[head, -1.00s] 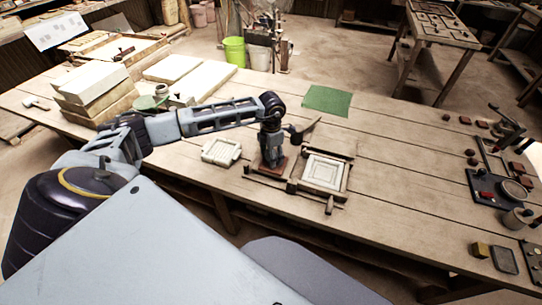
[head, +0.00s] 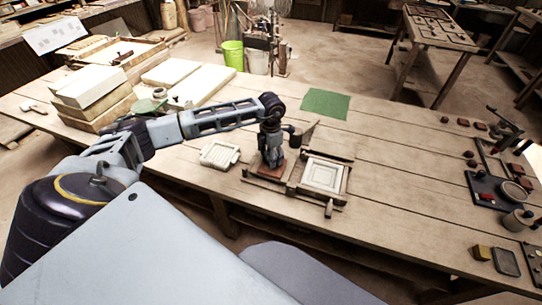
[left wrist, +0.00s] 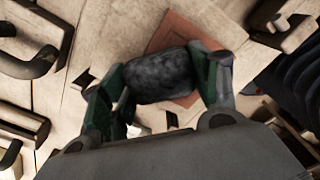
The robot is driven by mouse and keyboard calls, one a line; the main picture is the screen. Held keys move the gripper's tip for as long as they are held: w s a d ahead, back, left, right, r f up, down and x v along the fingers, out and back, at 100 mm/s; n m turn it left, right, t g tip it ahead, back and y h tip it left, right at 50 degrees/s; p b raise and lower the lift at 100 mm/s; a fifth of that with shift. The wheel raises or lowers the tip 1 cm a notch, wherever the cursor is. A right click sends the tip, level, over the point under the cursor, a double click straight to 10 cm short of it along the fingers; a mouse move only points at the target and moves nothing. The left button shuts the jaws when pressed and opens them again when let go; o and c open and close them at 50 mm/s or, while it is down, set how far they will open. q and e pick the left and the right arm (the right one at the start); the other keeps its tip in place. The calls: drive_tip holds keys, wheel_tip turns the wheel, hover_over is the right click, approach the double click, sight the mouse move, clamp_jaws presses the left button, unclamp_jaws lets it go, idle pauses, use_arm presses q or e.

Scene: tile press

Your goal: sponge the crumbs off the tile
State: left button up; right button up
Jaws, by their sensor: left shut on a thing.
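My left gripper (head: 270,155) reaches down over the red-brown tile (head: 292,167), which lies in a wooden frame on the bench. In the left wrist view, the left gripper (left wrist: 157,84) is shut on a dark grey, rough lump, the sponge (left wrist: 160,76). The sponge lies across part of the tile (left wrist: 183,33); I cannot tell whether it touches it. Part of the tile is hidden by sponge and fingers. I cannot make out any crumbs. My right gripper is in neither view.
A pale square panel in a wooden frame (head: 323,175) sits just right of the tile. A pale ribbed tray (head: 219,154) lies to its left. A green mat (head: 325,104) lies behind. Pale slabs (head: 95,88) are stacked at left.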

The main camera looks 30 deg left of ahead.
use_arm(q)
drive_tip(key=shift+d, duration=0.1)
drive_tip(key=shift+w+d, duration=0.15)
drive_tip(key=shift+d, duration=0.3)
drive_tip(key=shift+f, duration=0.1)
drive_tip(key=shift+d, duration=0.15)
drive_tip(key=shift+w+d, duration=0.1)
drive_tip(key=shift+d, duration=0.4)
idle(0.6)
drive_tip(key=shift+s+d, duration=0.1)
drive_tip(key=shift+s, duration=0.4)
drive_tip(key=shift+s, duration=0.2)
